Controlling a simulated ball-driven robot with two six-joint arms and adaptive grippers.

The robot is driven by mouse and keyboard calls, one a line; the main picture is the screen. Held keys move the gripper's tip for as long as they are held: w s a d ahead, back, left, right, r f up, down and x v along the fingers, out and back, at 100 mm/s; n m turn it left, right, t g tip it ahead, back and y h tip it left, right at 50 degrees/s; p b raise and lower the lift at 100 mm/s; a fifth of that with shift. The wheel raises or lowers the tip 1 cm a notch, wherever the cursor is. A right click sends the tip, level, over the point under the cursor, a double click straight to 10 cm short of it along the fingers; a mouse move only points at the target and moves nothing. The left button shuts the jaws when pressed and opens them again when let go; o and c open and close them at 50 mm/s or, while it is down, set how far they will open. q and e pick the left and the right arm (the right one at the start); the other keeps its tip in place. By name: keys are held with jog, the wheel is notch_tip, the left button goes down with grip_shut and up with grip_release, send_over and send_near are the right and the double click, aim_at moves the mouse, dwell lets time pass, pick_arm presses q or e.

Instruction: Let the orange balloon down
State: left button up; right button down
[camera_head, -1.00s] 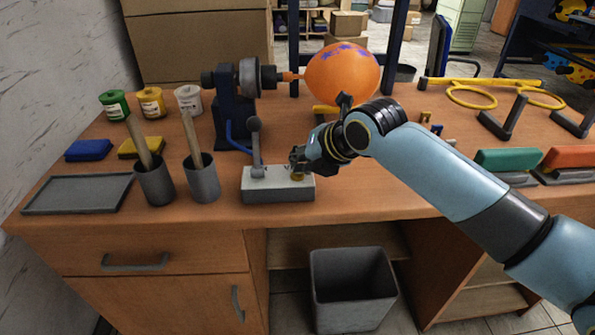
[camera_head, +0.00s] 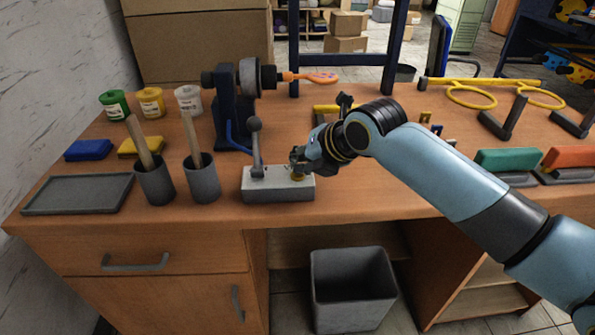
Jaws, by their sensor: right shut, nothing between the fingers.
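The orange balloon (camera_head: 318,77) is limp and flat, with purple marks on it. It sticks out to the right from the nozzle of the dark blue inflating stand (camera_head: 233,120). A grey control box (camera_head: 262,190) with an upright ball-topped lever (camera_head: 255,145) stands at the front of the bench. My right gripper (camera_head: 297,168) is shut at the right end of the box, its fingertips down at a small brass-coloured knob (camera_head: 297,177). The fingers partly hide the knob. My left gripper is not in view.
Two grey cups (camera_head: 203,184) with wooden handles stand left of the box, beside a grey tray (camera_head: 78,194). Paint jars (camera_head: 151,102) and sponges (camera_head: 89,150) are behind them. A grey bin (camera_head: 352,290) is below the bench.

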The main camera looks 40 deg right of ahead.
jog(key=shift+r+p, duration=0.9)
notch_tip(320, 180, up, 5)
jog(key=p, duration=0.4)
jog(key=shift+p, duration=0.35)
